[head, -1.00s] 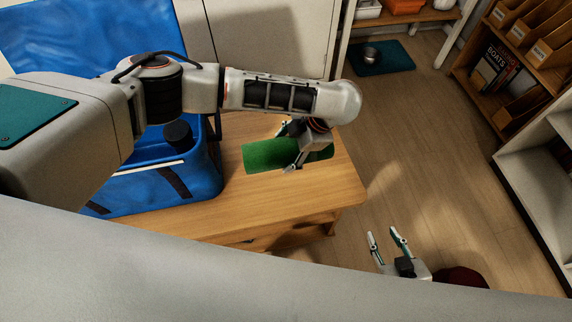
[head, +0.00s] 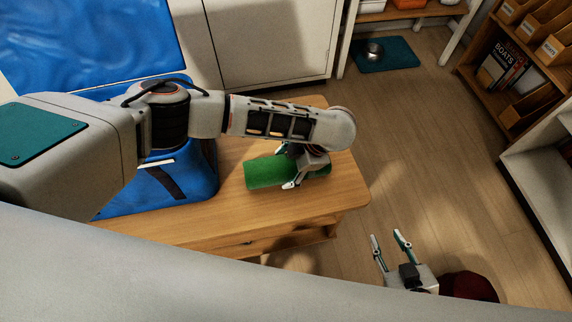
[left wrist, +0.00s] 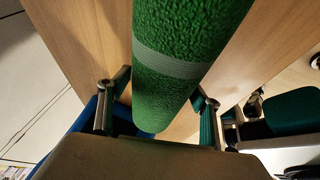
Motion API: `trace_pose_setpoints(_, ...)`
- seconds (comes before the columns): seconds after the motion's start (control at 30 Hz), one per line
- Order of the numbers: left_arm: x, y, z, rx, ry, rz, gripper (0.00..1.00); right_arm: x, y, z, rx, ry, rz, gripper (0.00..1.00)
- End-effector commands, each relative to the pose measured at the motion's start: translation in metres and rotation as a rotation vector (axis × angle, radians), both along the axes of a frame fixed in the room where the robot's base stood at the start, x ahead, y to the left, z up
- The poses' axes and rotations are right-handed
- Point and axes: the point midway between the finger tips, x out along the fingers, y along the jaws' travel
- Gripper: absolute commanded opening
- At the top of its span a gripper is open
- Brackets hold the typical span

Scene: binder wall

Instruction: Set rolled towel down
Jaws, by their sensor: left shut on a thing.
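The rolled green towel (head: 264,173) is over the right part of the wooden table. My left gripper (head: 290,168) is shut on it near its right end, with one finger on each side. In the left wrist view the towel (left wrist: 182,85), with a pale green band, lies between my left gripper's fingers (left wrist: 158,112). I cannot tell whether its underside touches the tabletop. My right gripper (head: 390,246) is open and empty, beyond the table's right front corner.
The wooden table (head: 325,198) has bare room in front of and right of the towel. A blue container (head: 195,185) stands at its left. A shelf of books (head: 500,70) is at the right, and a teal mat with a bowl (head: 388,54) lies on the floor.

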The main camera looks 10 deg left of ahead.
Motion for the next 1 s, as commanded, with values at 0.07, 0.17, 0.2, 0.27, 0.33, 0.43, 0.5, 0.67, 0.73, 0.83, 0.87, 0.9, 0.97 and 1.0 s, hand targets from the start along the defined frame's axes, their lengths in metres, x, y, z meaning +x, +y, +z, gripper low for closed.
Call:
trace_pose_setpoints(0.07, 0.000, 0.000, 0.000, 0.000, -0.001, 0.000, 0.35, 0.001, 0.000, 0.000, 0.000, -0.001, 0.001, 0.35)
trace_pose_setpoints(0.17, 0.000, 0.000, -0.001, 0.000, 0.000, 0.000, 0.79, 0.000, 0.000, -0.001, 0.000, 0.001, 0.001, 0.35)
trace_pose_setpoints(0.2, 0.000, 0.000, -0.001, 0.000, 0.000, 0.000, 0.80, -0.001, 0.000, -0.002, -0.001, 0.003, 0.000, 0.35)
trace_pose_setpoints(0.27, 0.000, 0.000, -0.001, 0.000, 0.000, 0.000, 0.80, -0.002, 0.000, -0.004, -0.001, 0.008, 0.001, 0.35)
trace_pose_setpoints(0.33, 0.000, 0.000, -0.001, 0.000, 0.000, 0.000, 0.80, -0.004, 0.000, -0.006, -0.001, 0.014, 0.000, 0.35)
trace_pose_setpoints(0.43, 0.000, 0.000, -0.001, 0.000, -0.001, 0.000, 0.80, -0.007, 0.001, -0.009, 0.001, 0.021, -0.003, 0.35)
trace_pose_setpoints(0.5, 0.000, 0.000, 0.000, 0.000, -0.001, 0.000, 0.80, -0.009, 0.001, -0.010, 0.003, 0.024, -0.004, 0.35)
trace_pose_setpoints(0.67, 0.001, -0.005, 0.013, 0.000, -0.005, -0.001, 0.80, -0.007, 0.002, -0.003, 0.007, 0.017, -0.009, 0.35)
trace_pose_setpoints(0.73, 0.001, -0.009, 0.024, 0.000, -0.007, -0.001, 0.80, -0.005, 0.002, 0.001, 0.008, 0.012, -0.011, 0.35)
trace_pose_setpoints(0.83, 0.001, -0.018, 0.044, 0.000, -0.008, -0.003, 0.80, -0.004, 0.001, 0.006, 0.006, 0.008, -0.014, 0.35)
trace_pose_setpoints(0.87, 0.000, -0.021, 0.050, 0.000, -0.008, -0.003, 0.80, -0.004, 0.000, 0.007, 0.004, 0.009, -0.015, 0.35)
trace_pose_setpoints(0.9, 0.000, -0.025, 0.057, -0.001, -0.010, -0.001, 0.80, -0.006, -0.002, 0.005, 0.002, 0.016, -0.017, 0.35)
trace_pose_setpoints(0.97, -0.001, -0.030, 0.069, -0.001, -0.009, -0.001, 0.80, -0.009, -0.003, 0.003, 0.001, 0.023, -0.019, 0.35)
trace_pose_setpoints(1.0, -0.002, -0.034, 0.075, -0.001, -0.008, -0.002, 0.80, -0.009, -0.003, 0.004, 0.003, 0.025, -0.020, 0.35)
